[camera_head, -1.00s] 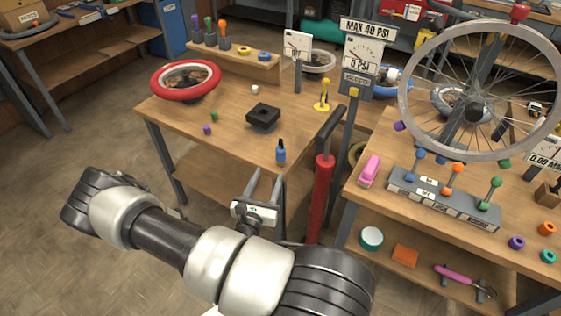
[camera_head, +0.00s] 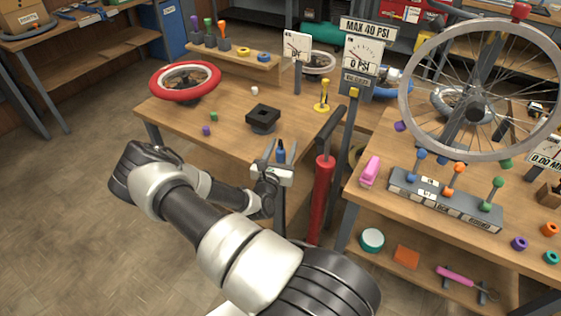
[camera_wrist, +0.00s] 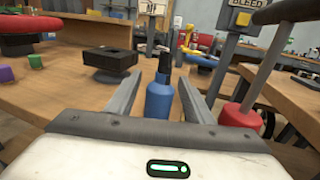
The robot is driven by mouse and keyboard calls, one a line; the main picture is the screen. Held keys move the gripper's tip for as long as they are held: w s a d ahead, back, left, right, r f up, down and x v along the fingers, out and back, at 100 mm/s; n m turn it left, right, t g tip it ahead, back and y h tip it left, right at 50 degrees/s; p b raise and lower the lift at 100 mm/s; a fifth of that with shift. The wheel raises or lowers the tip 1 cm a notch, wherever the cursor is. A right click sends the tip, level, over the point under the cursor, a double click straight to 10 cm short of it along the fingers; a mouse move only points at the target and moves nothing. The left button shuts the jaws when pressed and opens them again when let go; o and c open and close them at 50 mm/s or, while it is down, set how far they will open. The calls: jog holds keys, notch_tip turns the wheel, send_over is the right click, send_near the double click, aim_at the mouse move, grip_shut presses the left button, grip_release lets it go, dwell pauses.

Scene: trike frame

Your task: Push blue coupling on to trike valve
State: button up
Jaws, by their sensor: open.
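A blue bottle-shaped piece with a black tip (camera_head: 281,155) stands upright at the front right corner of the left bench; I cannot be sure it is the blue coupling. My gripper (camera_head: 280,147) is open around it, one finger on each side. In the wrist view the piece (camera_wrist: 160,102) stands between the two spread fingers, with a gap on both sides. A large spoked wheel (camera_head: 475,112) stands above the right bench. I cannot pick out the trike valve on it.
A red floor pump (camera_head: 322,200) stands close right of my gripper, beside a gauge post (camera_head: 347,140). A black square block (camera_head: 263,117) and a red-rimmed wheel (camera_head: 186,78) sit on the left bench. A manifold with coloured knobs (camera_head: 445,198) is on the right bench.

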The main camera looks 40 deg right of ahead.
jog(key=shift+w+d, duration=0.4)
jog(key=shift+d, duration=0.15)
grip_shut()
jog(key=shift+r, duration=0.15)
notch_tip(320, 180, up, 10)
jog(key=p, duration=0.2)
jog(key=shift+r+p, duration=1.9)
jog(key=shift+p, duration=0.45)
